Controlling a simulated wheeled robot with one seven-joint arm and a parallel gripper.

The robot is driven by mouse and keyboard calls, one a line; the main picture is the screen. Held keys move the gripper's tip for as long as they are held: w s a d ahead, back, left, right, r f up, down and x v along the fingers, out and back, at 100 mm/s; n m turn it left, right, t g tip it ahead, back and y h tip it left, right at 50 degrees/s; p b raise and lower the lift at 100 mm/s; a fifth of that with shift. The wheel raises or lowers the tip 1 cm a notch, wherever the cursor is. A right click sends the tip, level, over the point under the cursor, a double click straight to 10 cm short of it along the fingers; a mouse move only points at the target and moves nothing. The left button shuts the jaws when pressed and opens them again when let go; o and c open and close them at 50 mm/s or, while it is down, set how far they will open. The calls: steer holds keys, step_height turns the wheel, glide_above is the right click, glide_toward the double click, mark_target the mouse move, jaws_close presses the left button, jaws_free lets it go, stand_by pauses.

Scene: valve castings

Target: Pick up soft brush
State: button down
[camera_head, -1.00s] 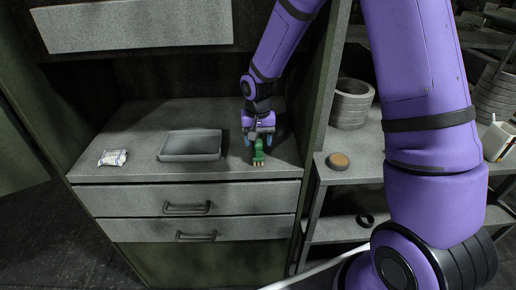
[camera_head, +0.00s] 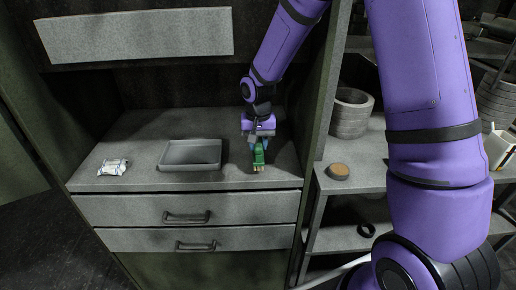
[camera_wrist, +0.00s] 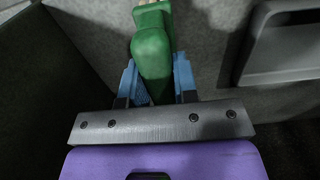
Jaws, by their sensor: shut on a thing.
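The soft brush (camera_head: 259,156) is a green-handled piece with a pale tip on its front side, near the right end of the grey counter. My gripper (camera_head: 259,143) comes down over it from behind. In the wrist view, the blue fingers of my gripper (camera_wrist: 158,85) are shut on the sides of the green brush (camera_wrist: 153,50). The brush extends up to the top edge of that view, where its far end is cut off. I cannot tell for certain whether it is clear of the counter.
A grey tray (camera_head: 191,167) stands left of the brush, and a white crumpled packet (camera_head: 113,167) lies farther left. The cabinet's upright panel (camera_head: 318,110) is close on the right. Beyond it, a shelf holds a round brown-topped item (camera_head: 339,171) and stacked rings (camera_head: 350,112).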

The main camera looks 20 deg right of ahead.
steer(key=shift+r, duration=0.8)
steer(key=s+r, duration=0.1)
steer(key=s, duration=1.5)
steer(key=shift+d+r, duration=0.15)
steer(key=shift+d, duration=0.05)
steer(key=c, duration=1.5)
jaws_free()
steer(key=shift+c, duration=1.1)
steer(key=shift+w, duration=0.1)
